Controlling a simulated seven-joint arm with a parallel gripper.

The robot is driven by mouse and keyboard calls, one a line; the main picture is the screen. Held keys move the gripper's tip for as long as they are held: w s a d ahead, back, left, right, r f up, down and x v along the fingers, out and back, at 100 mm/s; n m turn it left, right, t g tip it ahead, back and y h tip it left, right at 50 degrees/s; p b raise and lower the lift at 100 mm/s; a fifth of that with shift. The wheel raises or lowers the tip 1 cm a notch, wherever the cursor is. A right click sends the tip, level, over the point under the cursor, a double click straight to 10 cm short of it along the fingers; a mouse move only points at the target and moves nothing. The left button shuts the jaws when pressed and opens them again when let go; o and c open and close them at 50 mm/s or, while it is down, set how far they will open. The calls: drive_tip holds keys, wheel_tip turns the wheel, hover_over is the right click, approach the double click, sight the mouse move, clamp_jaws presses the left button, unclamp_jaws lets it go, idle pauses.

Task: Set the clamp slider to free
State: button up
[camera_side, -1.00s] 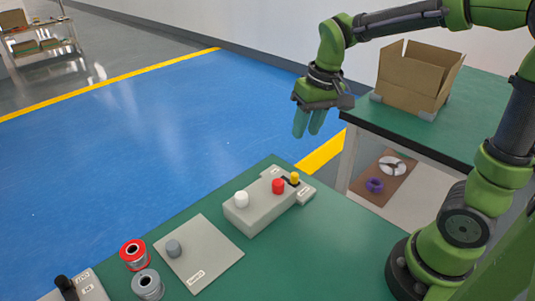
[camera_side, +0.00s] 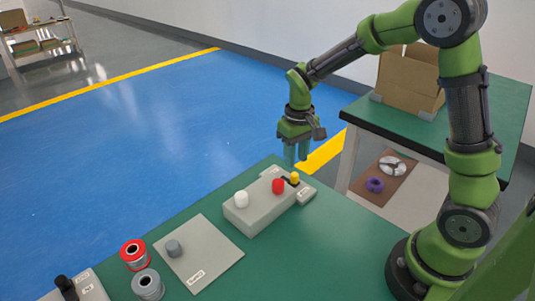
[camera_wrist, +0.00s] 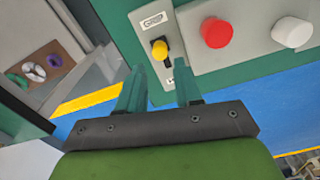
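The clamp slider is a yellow knob (camera_side: 294,178) in a short dark slot on a small grey plate beside the grey button box. In the wrist view the knob (camera_wrist: 159,49) stands at the slot's end near the GRIP label (camera_wrist: 153,20). The slot runs from it toward my gripper. The label at the other end is not readable. My gripper (camera_side: 296,160) points down above and behind the plate in the side view. Its two fingers are apart and empty in the wrist view (camera_wrist: 160,72), with the knob just beyond their tips, not touched.
The grey box (camera_side: 262,207) carries a red button (camera_side: 278,186) and a white button (camera_side: 241,199) next to the slider. A grey plate (camera_side: 205,270) with a grey knob, a red spool (camera_side: 133,253) and a grey spool (camera_side: 148,284) lie left. The green table's front right is clear.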

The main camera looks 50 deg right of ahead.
sight(295, 174)
drive_tip(key=shift+f, duration=2.75)
clamp_jaws()
